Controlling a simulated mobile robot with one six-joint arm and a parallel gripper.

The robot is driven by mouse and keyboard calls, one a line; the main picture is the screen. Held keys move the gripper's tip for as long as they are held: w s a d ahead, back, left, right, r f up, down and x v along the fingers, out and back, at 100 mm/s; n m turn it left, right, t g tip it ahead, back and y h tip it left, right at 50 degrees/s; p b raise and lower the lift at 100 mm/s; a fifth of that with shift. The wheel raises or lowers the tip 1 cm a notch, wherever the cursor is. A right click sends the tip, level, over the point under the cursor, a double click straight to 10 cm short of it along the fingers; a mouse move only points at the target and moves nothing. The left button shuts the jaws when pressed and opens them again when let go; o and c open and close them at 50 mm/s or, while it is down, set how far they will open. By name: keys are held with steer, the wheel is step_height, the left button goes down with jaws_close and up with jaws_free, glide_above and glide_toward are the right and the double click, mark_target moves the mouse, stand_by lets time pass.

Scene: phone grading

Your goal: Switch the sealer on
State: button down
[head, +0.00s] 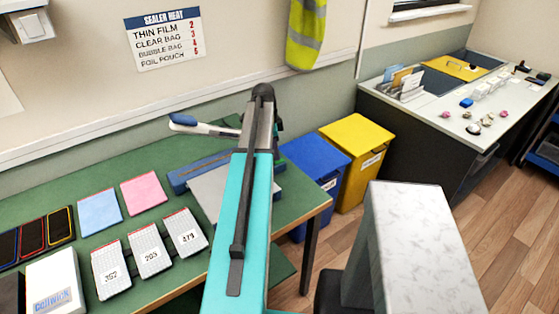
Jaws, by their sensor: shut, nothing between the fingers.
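The sealer (196,172) is a long blue unit near the back of the green table in the head view. Its raised lever (205,127) is white with a blue end and points left. A pale grey plate (207,192) lies in front of the blue body. My teal and grey arm crosses in front of the sealer and hides its middle. I cannot make out a power switch or whether the sealer is on. My gripper's fingers do not show; the arm's own links cover the area past its bend.
A sealer heat chart (163,39) hangs on the wall. Numbered pouches (150,249), blue (99,212) and pink (144,192) sheets and phones (32,232) lie on the green table (110,176). Blue (318,163) and yellow (355,140) bins stand to the right.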

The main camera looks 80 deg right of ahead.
steer(key=shift+f+b, duration=0.3)
steer(key=shift+f, duration=0.35)
stand_by(0.7)
steer(key=shift+r, duration=0.1)
step_height(320, 180, up, 7)
steer(key=p, duration=0.4)
stand_by(0.8)
stand_by(0.5)
